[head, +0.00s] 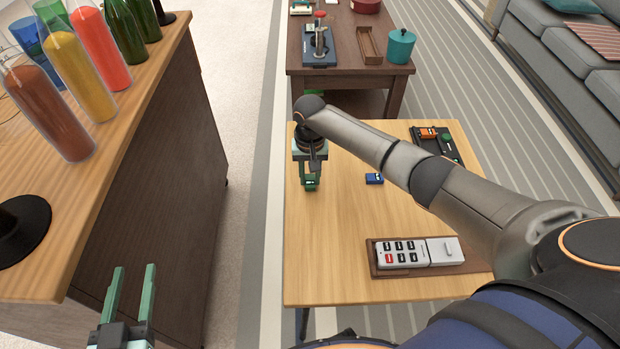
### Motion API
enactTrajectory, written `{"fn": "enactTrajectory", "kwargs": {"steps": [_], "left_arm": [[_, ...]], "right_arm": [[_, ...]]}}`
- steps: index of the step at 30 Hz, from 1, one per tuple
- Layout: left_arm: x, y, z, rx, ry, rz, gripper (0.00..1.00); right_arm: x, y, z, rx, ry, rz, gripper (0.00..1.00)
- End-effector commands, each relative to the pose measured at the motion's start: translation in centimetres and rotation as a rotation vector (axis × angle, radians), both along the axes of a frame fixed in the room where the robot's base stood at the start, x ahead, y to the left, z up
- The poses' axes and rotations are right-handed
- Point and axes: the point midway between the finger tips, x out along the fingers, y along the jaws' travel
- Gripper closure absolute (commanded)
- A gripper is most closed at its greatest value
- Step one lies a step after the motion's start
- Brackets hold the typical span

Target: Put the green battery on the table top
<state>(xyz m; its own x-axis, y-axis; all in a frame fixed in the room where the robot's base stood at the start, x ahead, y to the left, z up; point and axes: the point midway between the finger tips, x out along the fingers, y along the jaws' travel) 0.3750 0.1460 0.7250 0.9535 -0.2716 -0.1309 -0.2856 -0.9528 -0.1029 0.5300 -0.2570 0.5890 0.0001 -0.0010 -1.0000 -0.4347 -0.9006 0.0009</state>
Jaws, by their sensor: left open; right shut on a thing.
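My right gripper (310,182) is over the left part of the wooden table top (330,225), pointing down. It is shut on a small dark green block, the green battery (309,182), mostly hidden between the teal fingers. I cannot tell whether the battery touches the table. My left gripper (133,292) is open and empty at the lower left, in front of the bar counter.
A blue battery (374,179) lies right of the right gripper. A black charger tray (452,153) holds an orange battery (428,133) at the back right. A remote (402,254) lies in a brown tray (468,267) at the front. Bottles stand on the counter (120,140).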

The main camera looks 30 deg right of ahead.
Motion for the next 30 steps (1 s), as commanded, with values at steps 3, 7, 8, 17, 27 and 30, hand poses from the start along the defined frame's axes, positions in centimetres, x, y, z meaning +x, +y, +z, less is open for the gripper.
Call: {"fn": "enactTrajectory", "kwargs": {"steps": [3,7,8,17,27,30], "left_arm": [[0.17,-0.02,0.86,0.0,-0.035,-0.003,0.5],[0.18,-0.03,1.0,0.0,-0.039,-0.003,0.5],[0.18,-0.03,0.99,0.0,-0.039,-0.003,0.5],[0.19,-0.02,1.03,-0.001,-0.041,-0.004,0.5],[0.18,-0.01,1.04,-0.001,-0.041,-0.004,0.5],[0.18,-0.01,1.05,-0.001,-0.041,-0.004,0.5]], "right_arm": [[0.02,0.01,-0.29,0.0,0.0,0.0,1.0],[0.02,0.02,-0.26,0.0,0.0,0.0,1.0],[0.02,0.02,-0.26,0.0,0.0,0.001,1.0],[0.02,0.01,-0.56,0.0,0.0,0.001,0.6],[0.0,0.0,-0.56,0.0,0.0,0.0,0.38],[0.0,-0.01,-0.5,0.0,0.0,0.0,0.38]]}}
